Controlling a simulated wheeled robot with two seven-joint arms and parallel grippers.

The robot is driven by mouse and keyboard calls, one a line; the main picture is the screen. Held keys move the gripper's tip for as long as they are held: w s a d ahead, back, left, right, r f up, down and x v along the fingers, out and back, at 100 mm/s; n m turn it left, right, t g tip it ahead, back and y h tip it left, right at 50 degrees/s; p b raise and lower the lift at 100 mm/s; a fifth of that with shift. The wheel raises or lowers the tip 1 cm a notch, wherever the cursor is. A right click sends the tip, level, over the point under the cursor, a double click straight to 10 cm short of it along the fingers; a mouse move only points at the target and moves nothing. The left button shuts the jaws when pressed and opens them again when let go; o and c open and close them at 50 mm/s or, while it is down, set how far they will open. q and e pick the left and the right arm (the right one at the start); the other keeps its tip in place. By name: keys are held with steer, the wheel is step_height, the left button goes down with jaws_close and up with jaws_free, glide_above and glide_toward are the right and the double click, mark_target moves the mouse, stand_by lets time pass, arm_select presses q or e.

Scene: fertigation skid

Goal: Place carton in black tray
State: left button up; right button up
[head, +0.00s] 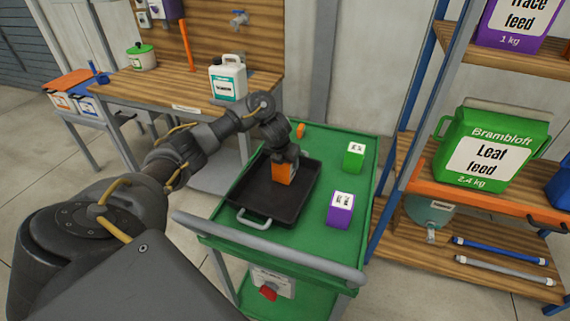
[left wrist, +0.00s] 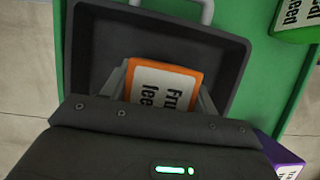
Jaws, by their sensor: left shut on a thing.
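An orange carton (head: 284,173) with a white label is in my left gripper (head: 287,160), inside the outline of the black tray (head: 250,205). The tray lies on the green cart top and has a light handle at its near end. In the left wrist view the orange carton (left wrist: 165,82) sits between the two fingers of my left gripper (left wrist: 160,95), over the tray (left wrist: 100,30). I cannot tell whether the carton's bottom touches the tray floor. My right gripper is not in view.
A green carton (head: 354,156) and a purple carton (head: 340,208) stand on the green cart (head: 360,245) right of the tray. A small orange item (head: 300,130) lies behind it. A shelf rack (head: 480,205) is at right, a wooden bench (head: 165,88) behind left.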

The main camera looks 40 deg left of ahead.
mark_target(280, 174)
arm_select(q)
steer(key=shift+r, duration=0.1)
steer(key=o, duration=1.2)
steer(key=shift+s+r+p, duration=0.1)
steer(key=shift+r+p, duration=0.3)
steer(key=p+v, duration=0.6)
steer(key=v, duration=0.5)
steer(key=shift+s, duration=0.15)
